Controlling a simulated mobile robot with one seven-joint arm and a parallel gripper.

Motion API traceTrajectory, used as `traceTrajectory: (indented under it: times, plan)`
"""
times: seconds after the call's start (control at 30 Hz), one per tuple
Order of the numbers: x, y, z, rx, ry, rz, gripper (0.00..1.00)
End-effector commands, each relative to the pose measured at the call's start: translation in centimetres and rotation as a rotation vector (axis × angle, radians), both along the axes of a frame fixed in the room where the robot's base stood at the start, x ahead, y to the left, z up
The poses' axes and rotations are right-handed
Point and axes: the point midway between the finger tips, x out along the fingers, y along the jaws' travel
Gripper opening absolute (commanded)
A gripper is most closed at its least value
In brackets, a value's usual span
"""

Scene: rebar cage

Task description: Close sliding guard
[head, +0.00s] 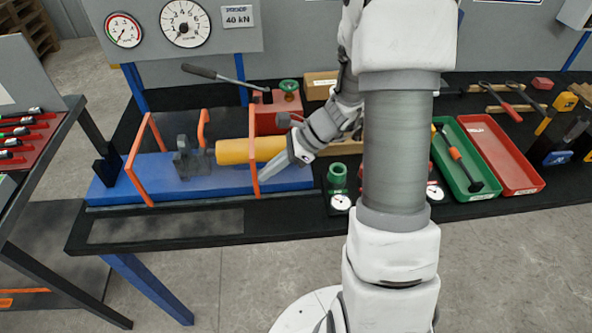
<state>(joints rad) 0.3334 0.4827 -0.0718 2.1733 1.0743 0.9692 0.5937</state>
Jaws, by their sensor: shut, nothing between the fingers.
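The sliding guard (138,178) is an orange frame with what look like clear panels. It stands over a blue bed (160,185) at the left of the bench. Its right front post (253,160) crosses in front of a yellow cylinder (235,151). A grey fixture (190,160) sits inside the frame, at the cylinder's left end. My gripper (265,178) is shut and empty, pointing down and left, just right of the right front post. I cannot tell whether the fingertips touch the post.
A red pump (277,108) with a long lever (217,76) stands behind the guard. A green part (337,177) and a gauge (341,202) are right of the bed. Green (468,160) and red (500,155) trays lie further right. The bench's front strip (165,226) is clear.

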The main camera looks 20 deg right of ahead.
Motion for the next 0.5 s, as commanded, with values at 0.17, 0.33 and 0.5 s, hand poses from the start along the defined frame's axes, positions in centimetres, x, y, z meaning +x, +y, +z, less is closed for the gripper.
traceTrajectory:
  times: [0.17,0.33,0.5]
  plan:
    - [1.6,6.0,-0.1,0.004,-0.001,0.008,0.0]
    - [2.8,10.2,0.0,0.003,-0.001,0.007,0.0]
    - [3.7,13.0,0.0,0.002,0.0,0.004,0.0]
